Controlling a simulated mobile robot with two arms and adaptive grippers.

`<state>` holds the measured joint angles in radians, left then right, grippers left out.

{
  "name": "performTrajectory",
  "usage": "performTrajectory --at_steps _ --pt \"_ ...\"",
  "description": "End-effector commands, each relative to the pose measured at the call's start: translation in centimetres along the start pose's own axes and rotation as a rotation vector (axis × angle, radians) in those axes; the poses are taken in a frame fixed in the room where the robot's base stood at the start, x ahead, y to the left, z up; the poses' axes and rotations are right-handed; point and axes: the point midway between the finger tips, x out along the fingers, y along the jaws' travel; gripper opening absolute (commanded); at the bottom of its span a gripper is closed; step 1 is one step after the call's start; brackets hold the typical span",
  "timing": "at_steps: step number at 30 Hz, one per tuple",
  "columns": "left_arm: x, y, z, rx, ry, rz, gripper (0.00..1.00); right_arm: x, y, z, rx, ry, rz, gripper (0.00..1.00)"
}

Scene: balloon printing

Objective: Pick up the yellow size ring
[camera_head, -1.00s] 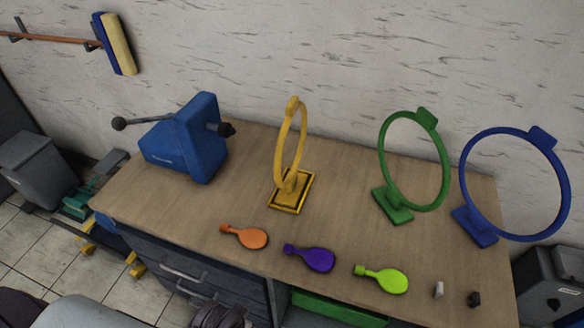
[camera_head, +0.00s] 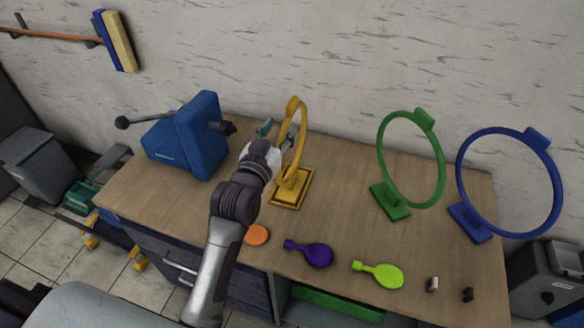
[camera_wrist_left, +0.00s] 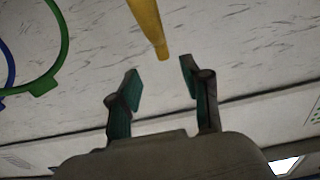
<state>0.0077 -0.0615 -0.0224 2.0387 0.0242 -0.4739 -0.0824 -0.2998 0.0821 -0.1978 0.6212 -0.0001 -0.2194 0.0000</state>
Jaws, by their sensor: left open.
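The yellow size ring (camera_head: 302,140) stands upright on its square base (camera_head: 291,188) near the middle of the workbench, seen nearly edge-on. My left gripper (camera_head: 279,128) is beside the ring's left side, around the height of its upper half. In the left wrist view the gripper (camera_wrist_left: 163,86) is open, with green finger pads apart and nothing between them. The yellow ring (camera_wrist_left: 148,28) shows there just beyond the fingertips, roughly in line with the gap. I cannot tell whether a finger touches it. My right gripper is not in view.
A blue machine (camera_head: 190,140) stands left of my arm. A green ring (camera_head: 440,170) and a blue ring (camera_head: 558,190) stand at the right. The bench between the yellow and green rings is clear.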

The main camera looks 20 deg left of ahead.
Motion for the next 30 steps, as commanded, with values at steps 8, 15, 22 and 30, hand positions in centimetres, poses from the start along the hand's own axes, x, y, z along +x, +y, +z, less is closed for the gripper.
performTrajectory --at_steps 8,15,22,30 --pt "4.6 0.0 -0.1 0.0 -0.002 0.0 0.48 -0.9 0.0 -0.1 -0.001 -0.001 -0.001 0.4" --pt "6.4 -0.2 -0.2 0.001 -0.004 0.0 0.48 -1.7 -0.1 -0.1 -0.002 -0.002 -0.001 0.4" --pt "9.6 -0.5 0.0 0.0 -0.003 0.0 0.48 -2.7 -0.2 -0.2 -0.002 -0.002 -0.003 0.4" --pt "10.2 -0.4 0.3 0.0 -0.004 0.0 0.48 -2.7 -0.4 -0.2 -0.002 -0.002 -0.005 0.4"
